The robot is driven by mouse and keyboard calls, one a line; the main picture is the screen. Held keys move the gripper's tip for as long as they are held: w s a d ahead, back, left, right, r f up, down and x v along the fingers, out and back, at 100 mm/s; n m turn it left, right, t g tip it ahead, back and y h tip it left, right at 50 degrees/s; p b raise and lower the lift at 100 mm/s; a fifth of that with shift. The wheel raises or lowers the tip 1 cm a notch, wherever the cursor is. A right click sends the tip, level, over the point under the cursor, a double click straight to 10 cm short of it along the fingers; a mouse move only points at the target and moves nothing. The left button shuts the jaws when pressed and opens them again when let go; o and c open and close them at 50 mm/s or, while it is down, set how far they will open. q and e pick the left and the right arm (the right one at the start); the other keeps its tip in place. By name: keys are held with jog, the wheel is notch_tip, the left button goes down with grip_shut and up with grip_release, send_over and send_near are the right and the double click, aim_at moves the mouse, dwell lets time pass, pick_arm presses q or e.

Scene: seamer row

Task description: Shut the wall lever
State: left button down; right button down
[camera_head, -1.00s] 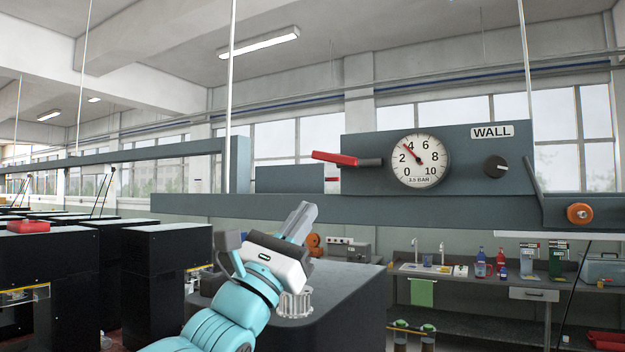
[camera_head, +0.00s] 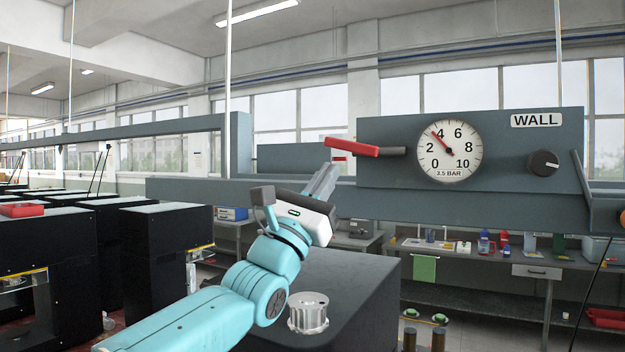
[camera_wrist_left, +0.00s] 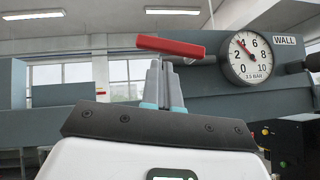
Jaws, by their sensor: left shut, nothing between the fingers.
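The wall lever has a red handle (camera_head: 352,147) and a dark stub (camera_head: 393,151). It sticks out to the left from the grey panel labelled WALL (camera_head: 536,121), tilted slightly up at its free end. My left gripper (camera_head: 325,180) is shut and empty, just below the red handle. In the left wrist view the red handle (camera_wrist_left: 170,46) lies across the view above the shut fingers (camera_wrist_left: 158,82). Whether the fingertips touch it I cannot tell. My right gripper is not in view.
A pressure gauge (camera_head: 449,151) and a black knob (camera_head: 543,163) sit on the panel right of the lever. A grey beam (camera_head: 250,192) runs below the lever. A dark cabinet (camera_head: 345,285) with a metal part (camera_head: 309,313) on top stands below my arm.

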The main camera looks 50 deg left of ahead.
aim_at(350, 146)
pick_arm(q)
jog(key=w+r+m+h, duration=0.1)
jog(key=r+m+h+p, duration=0.1)
jog(key=m+h, duration=0.1)
jog(key=shift+w+r, duration=0.25)
jog(key=shift+w, duration=0.1)
dwell(0.7)
